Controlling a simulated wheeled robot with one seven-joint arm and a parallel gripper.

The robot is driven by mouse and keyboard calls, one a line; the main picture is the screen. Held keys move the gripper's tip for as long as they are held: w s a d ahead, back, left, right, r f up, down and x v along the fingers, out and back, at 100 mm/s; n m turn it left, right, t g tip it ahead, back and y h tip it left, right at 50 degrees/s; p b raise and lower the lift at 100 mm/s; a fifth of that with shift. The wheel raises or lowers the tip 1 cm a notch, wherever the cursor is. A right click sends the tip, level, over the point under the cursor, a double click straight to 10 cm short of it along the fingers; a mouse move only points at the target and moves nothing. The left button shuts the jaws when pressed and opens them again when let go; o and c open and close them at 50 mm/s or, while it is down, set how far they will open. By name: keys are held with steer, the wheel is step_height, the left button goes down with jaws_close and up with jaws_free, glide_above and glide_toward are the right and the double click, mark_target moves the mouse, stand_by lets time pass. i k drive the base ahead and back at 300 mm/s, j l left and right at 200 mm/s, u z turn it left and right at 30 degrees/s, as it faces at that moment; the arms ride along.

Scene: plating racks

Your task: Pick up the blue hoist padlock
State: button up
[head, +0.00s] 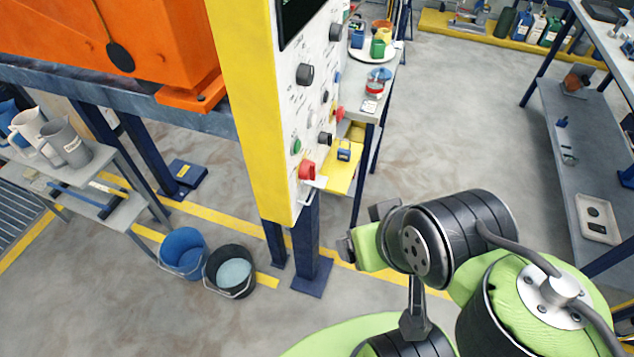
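A small blue padlock-like item (344,151) with a yellow label sits on a yellow surface, just right of the control panel. Another blue item (357,39) stands on a round tray higher up, beside a green one. Labels are too small to read, so I cannot tell for sure which is the hoist padlock. The end of my arm, with my gripper (362,230), is at the lower centre, below and apart from the blue item on the yellow surface. The fingers are mostly hidden behind the wrist. I see nothing clearly held.
The control panel (307,100) with knobs and a yellow side stands left of the yellow surface (341,176). A grey shelf (391,83) holds small items above. Blue and black buckets (183,254) stand on the floor at left. Open floor (455,140) lies right of centre.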

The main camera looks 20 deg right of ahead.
mark_target(343, 155)
steer(key=i+l+u, duration=0.15)
steer(key=u, duration=0.25)
steer(key=i+l+u, duration=0.1)
steer(key=l+u, duration=0.25)
steer(key=i+l+u, duration=0.1)
steer(key=l+u, duration=0.3)
